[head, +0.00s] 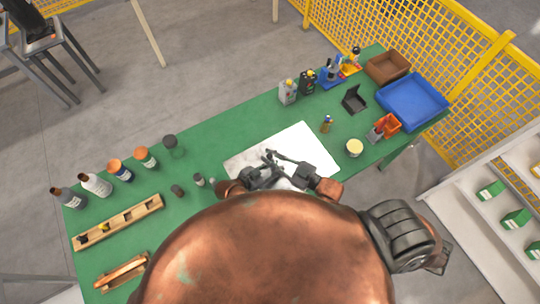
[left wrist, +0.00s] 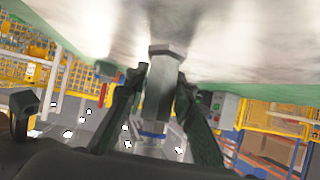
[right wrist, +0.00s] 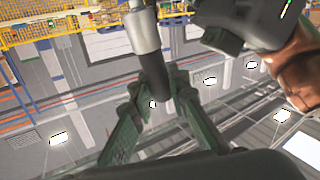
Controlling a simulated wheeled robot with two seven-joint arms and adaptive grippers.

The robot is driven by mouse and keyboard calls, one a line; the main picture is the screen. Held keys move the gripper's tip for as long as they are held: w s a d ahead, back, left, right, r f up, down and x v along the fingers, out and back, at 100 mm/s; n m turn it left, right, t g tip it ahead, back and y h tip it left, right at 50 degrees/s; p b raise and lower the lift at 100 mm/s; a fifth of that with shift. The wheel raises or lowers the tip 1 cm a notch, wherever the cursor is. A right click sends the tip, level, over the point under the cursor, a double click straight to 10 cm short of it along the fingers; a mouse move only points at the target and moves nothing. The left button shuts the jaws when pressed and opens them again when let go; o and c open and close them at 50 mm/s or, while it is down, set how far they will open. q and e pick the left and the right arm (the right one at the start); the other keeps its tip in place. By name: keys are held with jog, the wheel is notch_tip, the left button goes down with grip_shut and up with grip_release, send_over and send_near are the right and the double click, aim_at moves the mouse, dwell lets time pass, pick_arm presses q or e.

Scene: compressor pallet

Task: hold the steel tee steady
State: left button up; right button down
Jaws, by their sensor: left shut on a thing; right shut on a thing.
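In the left wrist view, my left gripper (left wrist: 158,95) is shut on a grey steel piece with hexagonal sides, which I take to be the steel tee (left wrist: 160,72). A blue ring shows at its lower end, and its far end is close to a pale surface. In the right wrist view, my right gripper (right wrist: 160,92) is shut on a dark rod (right wrist: 153,68) with a silver cylinder (right wrist: 142,30) beyond it. In the head view both grippers are close together over a white mat (head: 290,140); what they hold is too small to tell, and my body hides part.
The green table (head: 235,122) carries bottles (head: 95,184) and a wooden rack (head: 118,222) at left. A blue tray (head: 412,100), a brown box (head: 387,66), an orange bin (head: 388,124) and a pale round tub (head: 354,147) stand at right. The mat's upper part is clear.

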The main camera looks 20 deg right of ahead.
jog(key=shift+f, duration=0.4)
jog(key=c, duration=1.8)
grip_release()
jog(key=shift+o, duration=0.2)
jog(key=v, duration=1.2)
pick_arm(q)
jog(key=o, duration=0.9)
jog(key=shift+o, duration=0.2)
